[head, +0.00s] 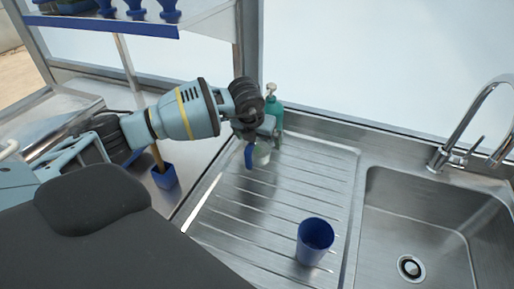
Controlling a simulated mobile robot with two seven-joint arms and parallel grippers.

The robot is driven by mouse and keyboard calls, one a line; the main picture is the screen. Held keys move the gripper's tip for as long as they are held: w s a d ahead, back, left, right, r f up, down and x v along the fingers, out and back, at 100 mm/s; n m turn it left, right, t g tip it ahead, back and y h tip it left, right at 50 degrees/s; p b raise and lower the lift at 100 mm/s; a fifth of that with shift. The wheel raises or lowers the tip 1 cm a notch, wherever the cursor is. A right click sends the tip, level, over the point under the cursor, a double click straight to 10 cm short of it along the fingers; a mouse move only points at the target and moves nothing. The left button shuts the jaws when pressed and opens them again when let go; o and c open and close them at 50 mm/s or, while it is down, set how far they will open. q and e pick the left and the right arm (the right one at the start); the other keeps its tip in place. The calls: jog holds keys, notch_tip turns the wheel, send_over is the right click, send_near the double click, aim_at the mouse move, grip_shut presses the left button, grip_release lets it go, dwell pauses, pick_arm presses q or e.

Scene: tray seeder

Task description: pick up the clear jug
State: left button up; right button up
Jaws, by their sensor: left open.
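A small pale, see-through vessel (262,156), which looks like the clear jug, stands at the back left of the steel draining board (225,225). It is mostly hidden behind my left gripper (261,147), so its handle and full outline cannot be made out. My left gripper is open at this vessel, with one blue fingertip low on its left side. I cannot tell whether the fingers touch it or surround it. My right gripper is not in view.
A green pump bottle (275,115) stands close behind the gripper. A blue cup (315,241) stands at the front of the draining board. The sink (385,240) and tap (455,150) are at right. A blue holder (165,178) and a shelf (100,22) are at left.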

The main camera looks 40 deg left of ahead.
pick_arm(q)
jog(key=c, duration=1.1)
jog(key=shift+c, duration=0.4)
jog(key=shift+r, duration=0.2)
